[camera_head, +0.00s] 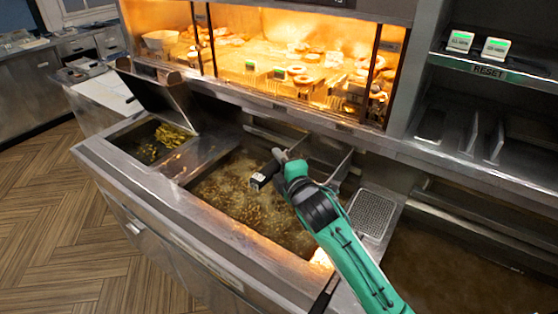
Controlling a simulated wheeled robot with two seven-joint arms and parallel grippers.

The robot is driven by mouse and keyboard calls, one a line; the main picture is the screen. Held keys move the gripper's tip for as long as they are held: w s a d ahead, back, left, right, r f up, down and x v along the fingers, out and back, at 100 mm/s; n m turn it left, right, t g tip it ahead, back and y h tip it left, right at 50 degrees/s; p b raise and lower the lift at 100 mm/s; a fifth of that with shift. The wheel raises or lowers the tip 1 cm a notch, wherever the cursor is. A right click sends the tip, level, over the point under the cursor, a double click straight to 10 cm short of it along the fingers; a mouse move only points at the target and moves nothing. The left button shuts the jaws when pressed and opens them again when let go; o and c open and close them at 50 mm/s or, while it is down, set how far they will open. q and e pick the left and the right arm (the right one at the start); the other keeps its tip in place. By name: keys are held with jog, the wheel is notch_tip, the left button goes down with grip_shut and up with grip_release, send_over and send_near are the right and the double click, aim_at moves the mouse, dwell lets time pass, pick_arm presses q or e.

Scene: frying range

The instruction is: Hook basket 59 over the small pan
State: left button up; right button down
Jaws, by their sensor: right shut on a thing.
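My right arm, green and black, comes in from the bottom right. Its gripper (278,160) is over the large oil-filled pan (235,195) and is shut on a dark handle (262,180). A thin metal-walled piece (338,168), which looks like part of a basket, shows just behind my wrist; my arm hides much of it, and no number is readable. The small pan (148,152) is at the left end of the fryer, with a yellow-green basket load (172,137) at its back right. A raised metal lid (155,95) stands behind it. My left gripper is out of view.
A lit warming cabinet (290,65) with food runs behind the fryer. A perforated metal tray (371,213) lies right of the large pan. Shelves (480,125) stand at the right. The fryer's front ledge (170,205) is clear, with open floor at lower left.

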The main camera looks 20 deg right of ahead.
jog(key=shift+f, duration=0.55)
dwell(0.5)
jog(key=c, duration=1.2)
grip_release()
jog(key=shift+o, duration=0.2)
jog(key=shift+s+f, duration=0.1)
jog(key=shift+s, duration=0.05)
jog(key=shift+s+b, duration=0.25)
jog(key=shift+b, duration=0.15)
jog(key=s+d+b, duration=0.1)
jog(key=s+b, duration=0.3)
jog(key=s, duration=0.9)
jog(key=shift+d+r, duration=0.2)
jog(key=shift+d, duration=0.15)
jog(key=shift+s+f, duration=0.1)
